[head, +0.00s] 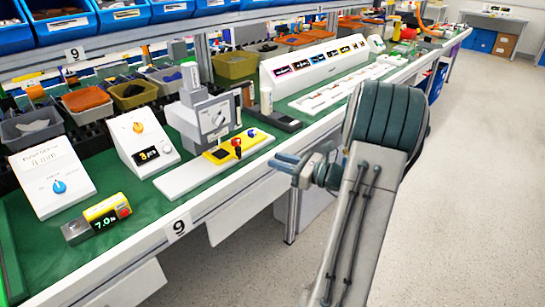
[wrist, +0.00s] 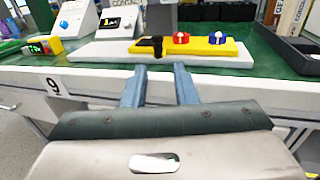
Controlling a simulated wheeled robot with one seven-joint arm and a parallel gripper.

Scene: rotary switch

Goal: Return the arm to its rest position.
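My gripper (head: 287,164) is held out in front of the workbench edge, over the aisle side. In the wrist view its two blue fingers (wrist: 160,88) stand apart with nothing between them. A white box with a blue rotary knob (head: 59,187) stands at the left of the bench. A second white box with an orange knob (head: 138,127) and a "3" display stands to its right. A yellow switch block (head: 238,147) with red and blue knobs lies on a white base; it also shows in the wrist view (wrist: 200,46), beyond the fingers and apart from them.
The green-topped workbench (head: 135,202) runs from lower left to upper right. A small yellow and grey device (head: 100,217) reads 7.0. Blue bins (head: 50,25) hang above, and grey bins (head: 37,124) stand behind. The grey floor (head: 470,200) at the right is clear.

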